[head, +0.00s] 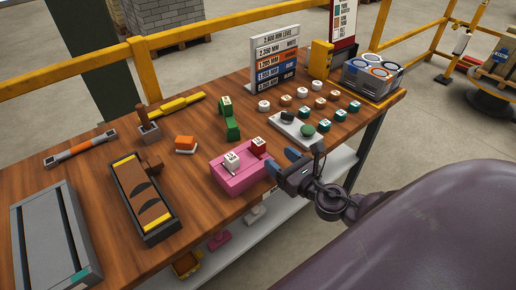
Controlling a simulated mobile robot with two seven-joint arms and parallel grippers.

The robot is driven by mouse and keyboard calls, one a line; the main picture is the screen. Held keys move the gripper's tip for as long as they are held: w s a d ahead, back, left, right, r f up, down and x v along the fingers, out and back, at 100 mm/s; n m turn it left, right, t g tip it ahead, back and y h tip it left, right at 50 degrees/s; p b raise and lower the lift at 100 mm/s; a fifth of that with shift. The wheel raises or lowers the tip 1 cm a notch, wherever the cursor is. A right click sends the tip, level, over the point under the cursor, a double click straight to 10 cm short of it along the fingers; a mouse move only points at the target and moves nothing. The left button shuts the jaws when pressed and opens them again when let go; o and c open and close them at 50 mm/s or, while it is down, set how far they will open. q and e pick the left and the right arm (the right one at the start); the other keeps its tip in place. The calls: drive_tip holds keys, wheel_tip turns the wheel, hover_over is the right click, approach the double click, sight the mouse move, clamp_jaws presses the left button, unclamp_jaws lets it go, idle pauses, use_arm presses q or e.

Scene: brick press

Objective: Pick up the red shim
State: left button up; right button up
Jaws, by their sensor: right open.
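A small dark red block (259,148), which looks like the red shim, has a pale label on top. It sits at the right back corner of a pink holder (240,182) near the front edge of the table. A pale labelled piece (232,162) sits in the same holder to its left. My right gripper (283,160), with blue fingertips, is open just right of the holder, close to the red block but apart from it as far as I can tell. Nothing shows between its fingers. My left gripper is not in view.
Green blocks (230,119) stand behind the holder. An orange block (185,142) lies to the left, near a dark tray (145,197). Several small labelled pieces, a level sign (275,59) and a grey box (371,77) fill the right back.

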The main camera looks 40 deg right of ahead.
sight(263, 146)
drive_tip(key=shift+w+a+f+p, duration=0.1)
drive_tip(key=shift+w+a+p, duration=0.05)
drive_tip(key=shift+w, duration=1.05)
drive_tip(key=shift+w+a+r+p, duration=0.1)
drive_tip(key=shift+w+a+p, duration=0.1)
drive_tip(key=shift+w, duration=0.95)
drive_tip(key=shift+w+a+f+p, duration=0.1)
drive_tip(key=shift+w+p, duration=0.05)
drive_tip(key=shift+w, duration=1.05)
drive_tip(key=c, duration=1.1)
